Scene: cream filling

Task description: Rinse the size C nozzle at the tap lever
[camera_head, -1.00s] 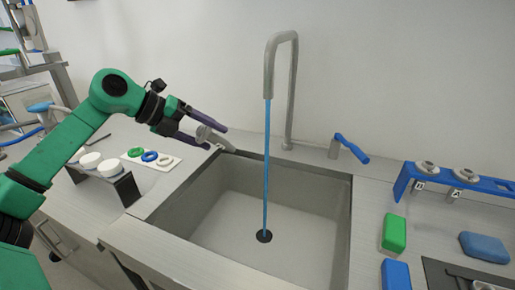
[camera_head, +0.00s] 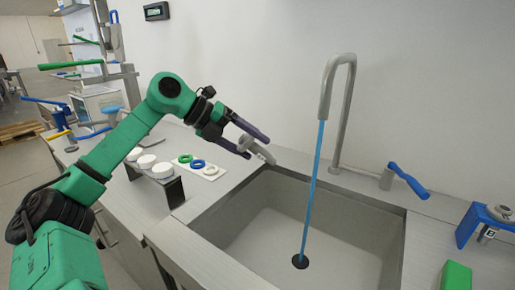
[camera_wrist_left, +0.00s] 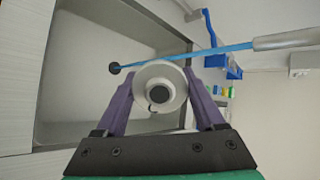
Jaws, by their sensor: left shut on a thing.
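My left gripper (camera_head: 256,147) is shut on a grey metal nozzle (camera_head: 244,143), held in the air near the sink's far left corner. In the left wrist view the nozzle (camera_wrist_left: 160,85) sits between the purple fingers, its round end with a dark centre facing the camera. The blue-handled tap lever (camera_head: 407,178) is right of the tap. My right gripper is not in view.
The sink (camera_head: 375,235) is otherwise empty. On the left counter are a white board (camera_head: 218,172) with green, blue and white rings and a dark stand (camera_head: 172,188) with white round pieces. A blue rack (camera_head: 468,225) and green block (camera_head: 455,277) are at right.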

